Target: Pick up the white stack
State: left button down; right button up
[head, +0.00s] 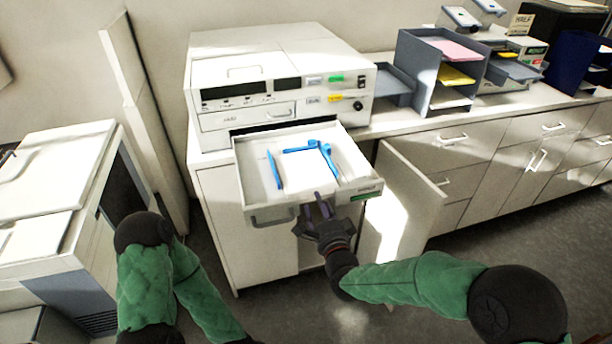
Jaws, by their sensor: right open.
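The white stack (308,171) lies in the pulled-out tray (255,184) of the copier, between blue guides (318,147). My right gripper (318,203) is open at the tray's front edge, just in front of the stack's near side. A finger seems to reach up over the tray's front wall; I cannot tell whether it touches the stack or the tray. My left arm comes in at the lower left, and its gripper is out of view.
The copier (262,80) stands on a white cabinet, with an open cabinet door (400,205) right of my right gripper. A grey sorter (435,75) with pink, yellow and white paper stands on the counter at right. Another white machine (65,175) stands at left.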

aim_at(311, 191)
jog(key=x, duration=0.2)
jog(key=b+x, duration=0.1)
jog(key=x, duration=0.1)
jog(key=shift+w+a+f, duration=0.1)
jog(key=shift+w+a, duration=0.1)
jog(key=shift+a, duration=0.2)
jog(key=shift+w+a, duration=0.1)
jog(key=shift+w, duration=0.3)
grip_shut()
